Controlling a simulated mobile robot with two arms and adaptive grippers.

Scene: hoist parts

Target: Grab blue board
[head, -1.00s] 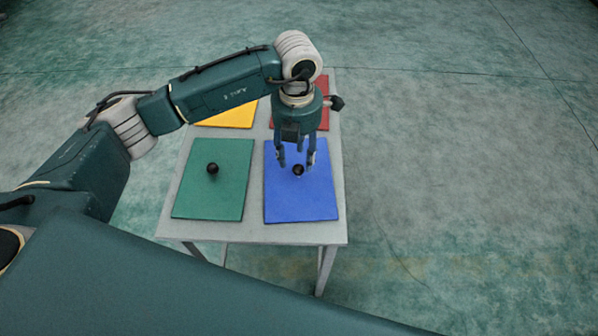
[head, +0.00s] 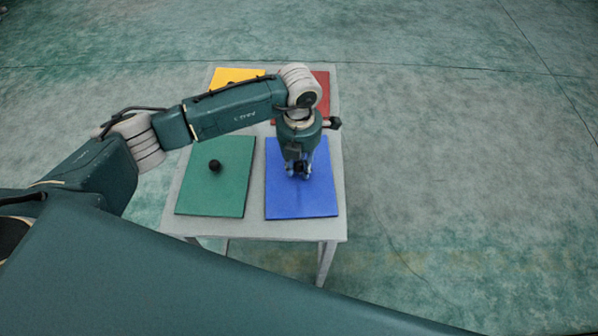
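The blue board (head: 301,199) lies flat at the near right of the table, with a dark round knob (head: 299,167) near its middle. My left gripper (head: 298,173) points straight down over the board, its fingers drawn close on both sides of the knob. It looks shut on the knob, though the contact is small and partly hidden by the hand. The board appears to rest on the table. My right gripper is not in view.
The light grey table (head: 256,229) also holds a green board (head: 216,190) with a dark knob on the left, a yellow board (head: 232,76) and a red board (head: 322,85) behind, both partly covered by my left arm. Open floor lies right of the table.

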